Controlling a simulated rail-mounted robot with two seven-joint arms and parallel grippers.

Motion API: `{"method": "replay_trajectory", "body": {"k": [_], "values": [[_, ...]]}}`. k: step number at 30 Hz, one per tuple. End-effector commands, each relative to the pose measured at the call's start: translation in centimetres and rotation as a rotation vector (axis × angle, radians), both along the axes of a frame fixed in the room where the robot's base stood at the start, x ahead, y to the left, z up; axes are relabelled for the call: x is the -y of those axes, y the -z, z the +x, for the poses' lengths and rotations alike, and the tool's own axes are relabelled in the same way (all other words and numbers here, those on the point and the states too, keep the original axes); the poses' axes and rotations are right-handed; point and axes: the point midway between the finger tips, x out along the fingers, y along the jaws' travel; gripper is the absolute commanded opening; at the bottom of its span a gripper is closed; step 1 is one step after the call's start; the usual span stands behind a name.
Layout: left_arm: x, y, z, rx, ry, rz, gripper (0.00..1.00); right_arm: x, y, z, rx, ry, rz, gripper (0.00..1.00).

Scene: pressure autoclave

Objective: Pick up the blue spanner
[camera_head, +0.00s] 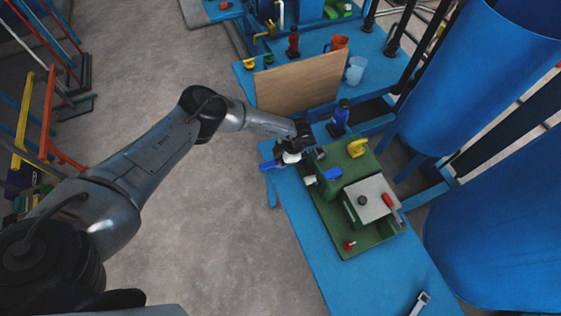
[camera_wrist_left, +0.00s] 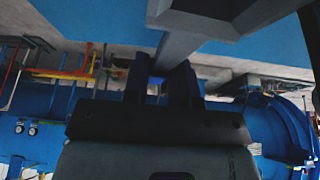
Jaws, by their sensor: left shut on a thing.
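My left gripper (camera_head: 291,156) is at the left edge of the blue table, beside the green machine. It is shut on a slim thing, which I take to be the blue spanner (camera_head: 268,166); its blue end sticks out left of the fingers. In the left wrist view the gripper (camera_wrist_left: 160,78) has its two fingers around a shaft (camera_wrist_left: 172,48) that looks grey-blue in shadow and widens toward the top. The fingers and wrist hide part of it. I cannot tell whether it touches the table. My right gripper is not in view.
A green machine (camera_head: 322,213) with a grey block (camera_head: 370,198) stands right of the gripper. A blue bottle (camera_head: 340,117) and an upright wooden board (camera_head: 299,83) stand behind. A light-coloured spanner (camera_head: 420,303) lies at the near end. Large blue tanks (camera_head: 448,75) stand right.

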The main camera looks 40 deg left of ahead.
Motion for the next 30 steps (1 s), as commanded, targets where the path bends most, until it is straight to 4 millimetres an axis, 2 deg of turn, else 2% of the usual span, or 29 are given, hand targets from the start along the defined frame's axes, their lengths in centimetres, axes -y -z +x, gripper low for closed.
{"method": "replay_trajectory", "body": {"k": [1, 3, 18, 24, 30], "values": [[0.0, -1.3, 0.1, 0.002, 0.001, -0.002, 0.00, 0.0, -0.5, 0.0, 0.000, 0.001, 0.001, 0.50], [0.0, -2.5, 0.1, 0.003, 0.001, -0.002, 0.00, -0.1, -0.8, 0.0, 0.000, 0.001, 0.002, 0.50], [-0.1, -10.8, 0.1, 0.002, -0.001, -0.001, 0.00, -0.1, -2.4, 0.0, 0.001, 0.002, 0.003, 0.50], [0.0, -13.4, 0.1, 0.002, 0.000, -0.001, 0.00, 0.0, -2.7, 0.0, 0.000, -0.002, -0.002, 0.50], [0.0, -14.8, 0.1, 0.002, 0.000, 0.000, 0.00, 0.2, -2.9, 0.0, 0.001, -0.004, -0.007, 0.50]]}}
